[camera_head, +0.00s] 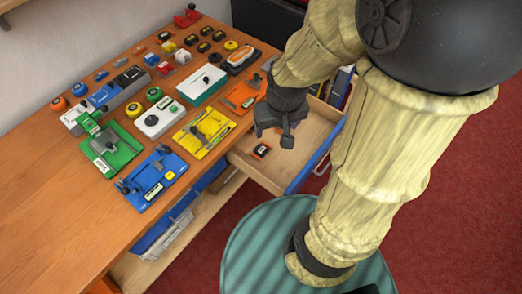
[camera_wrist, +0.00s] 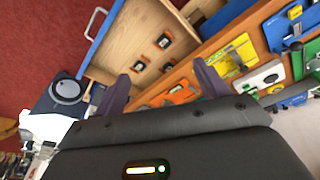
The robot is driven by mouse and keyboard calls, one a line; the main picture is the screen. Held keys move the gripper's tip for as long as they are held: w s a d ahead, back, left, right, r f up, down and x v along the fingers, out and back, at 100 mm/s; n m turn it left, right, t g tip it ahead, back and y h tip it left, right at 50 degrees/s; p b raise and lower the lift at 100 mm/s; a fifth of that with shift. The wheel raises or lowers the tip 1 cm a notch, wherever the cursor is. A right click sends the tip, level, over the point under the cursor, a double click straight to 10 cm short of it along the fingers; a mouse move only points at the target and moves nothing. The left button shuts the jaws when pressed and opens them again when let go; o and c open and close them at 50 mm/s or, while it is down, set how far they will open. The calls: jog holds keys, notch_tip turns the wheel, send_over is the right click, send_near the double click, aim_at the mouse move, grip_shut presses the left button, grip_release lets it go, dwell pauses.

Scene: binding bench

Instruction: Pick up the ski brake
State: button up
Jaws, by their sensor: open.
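Several small dark pieces with orange or white edges lie in an open wooden drawer. One dark piece with orange edging (camera_head: 262,150) shows in the head view, and the wrist view shows a piece farther into the drawer (camera_wrist: 164,41) and another nearer one (camera_wrist: 139,66). I cannot tell for certain which thing is the ski brake. My gripper (camera_head: 280,134) is over the drawer's inner part, beside the bench edge. In the wrist view its two fingers (camera_wrist: 162,74) are spread apart with nothing held between them, pointing down toward the drawer. My arm hides part of the drawer.
The drawer (camera_head: 300,160) stands open with a blue front. The wooden bench (camera_head: 50,165) carries blue, green, yellow (camera_head: 203,131) and orange (camera_head: 243,95) plates with metal parts, a white box (camera_head: 201,84) and several small items. Red carpet (camera_head: 450,180) lies to the right.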

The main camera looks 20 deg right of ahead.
jog(key=o, duration=0.3)
jog(key=w+f+n+g+b, duration=0.1)
jog(key=w+f+n+b, duration=0.1)
jog(key=w+f, duration=0.2)
jog(key=w+f+n+b, duration=0.2)
jog(key=w+f+b, duration=0.1)
jog(key=w+f, duration=0.2)
jog(key=w+f+n+g+b, duration=0.1)
jog(key=w+f+n+b, duration=0.1)
jog(key=w+f, duration=0.3)
jog(key=shift+w+a+f+n+g, duration=0.2)
jog(key=shift+f+n+g, duration=0.1)
jog(key=shift+f, duration=0.2)
jog(key=shift+o, duration=0.2)
jog(key=shift+w, duration=0.2)
jog(key=shift+f, duration=0.1)
jog(key=b, duration=0.2)
send_over(260, 148)
notch_tip(260, 148, down, 11)
jog(key=shift+f, duration=0.2)
notch_tip(260, 148, down, 6)
jog(key=shift+r+b, duration=0.1)
jog(key=shift+b, duration=0.3)
jog(key=shift+c, duration=0.4)
